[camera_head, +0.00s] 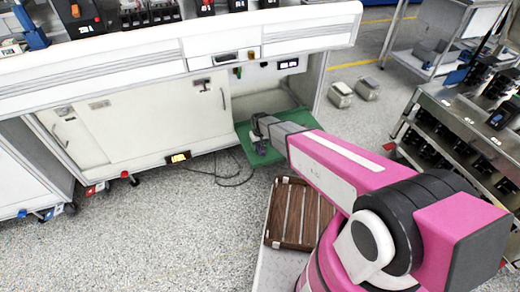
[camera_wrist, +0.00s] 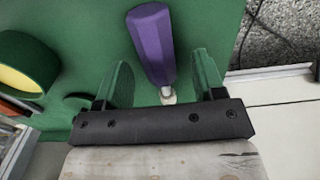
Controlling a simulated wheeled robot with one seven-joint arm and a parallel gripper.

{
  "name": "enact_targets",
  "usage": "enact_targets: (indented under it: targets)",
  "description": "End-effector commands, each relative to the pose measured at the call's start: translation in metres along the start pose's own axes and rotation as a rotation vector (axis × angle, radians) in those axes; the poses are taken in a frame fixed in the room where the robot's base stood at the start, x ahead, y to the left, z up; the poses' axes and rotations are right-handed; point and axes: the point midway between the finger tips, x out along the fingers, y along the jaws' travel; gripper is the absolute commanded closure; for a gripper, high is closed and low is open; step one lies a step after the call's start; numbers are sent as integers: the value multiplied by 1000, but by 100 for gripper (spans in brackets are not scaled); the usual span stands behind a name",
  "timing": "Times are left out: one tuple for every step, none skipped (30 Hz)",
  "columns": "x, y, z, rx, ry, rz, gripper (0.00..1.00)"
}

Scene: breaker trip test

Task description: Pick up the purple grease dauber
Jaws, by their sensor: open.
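The purple grease dauber (camera_wrist: 152,44) lies on a green surface (camera_wrist: 95,25) in the wrist view. Its thick purple handle points away from me, and its thin metal neck and pale tip point toward the gripper's dark crossbar. My gripper (camera_wrist: 160,80) is open, with one green finger on each side of the dauber's lower handle and neck. The right finger is closer to the handle than the left one. Whether either finger touches it I cannot tell. In the head view my gripper (camera_head: 260,138) is over the green shelf (camera_head: 243,128) under the bench, and the dauber is barely discernible there.
A round green and yellow object (camera_wrist: 22,65) lies left of the gripper in the wrist view. The white bench (camera_head: 150,60) overhangs the shelf, with a cabinet at its left. A dark cable (camera_head: 232,178) lies on the floor. A metal rack (camera_head: 465,135) stands at the right.

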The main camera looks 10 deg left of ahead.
Motion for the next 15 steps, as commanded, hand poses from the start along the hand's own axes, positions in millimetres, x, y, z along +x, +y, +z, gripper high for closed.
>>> enact_targets:
  targets:
    - [8,0,-1,0,-1,0,37]
    - [11,0,-1,0,-1,0,37]
    - [13,0,-1,0,-1,0,37]
    - [14,0,-1,0,0,0,37]
    - [14,0,-1,0,0,0,37]
    - [14,0,-1,0,1,0,37]
    - [14,0,0,0,1,0,37]
    - [14,0,0,0,1,0,37]
    - [14,0,0,0,1,0,37]
    - [14,0,0,0,1,0,37]
    - [14,0,0,0,1,0,47]
    - [14,0,0,1,1,0,60]
    - [14,0,0,1,1,0,69]
    - [14,0,0,1,0,0,79]
    - [14,0,0,1,0,0,91]
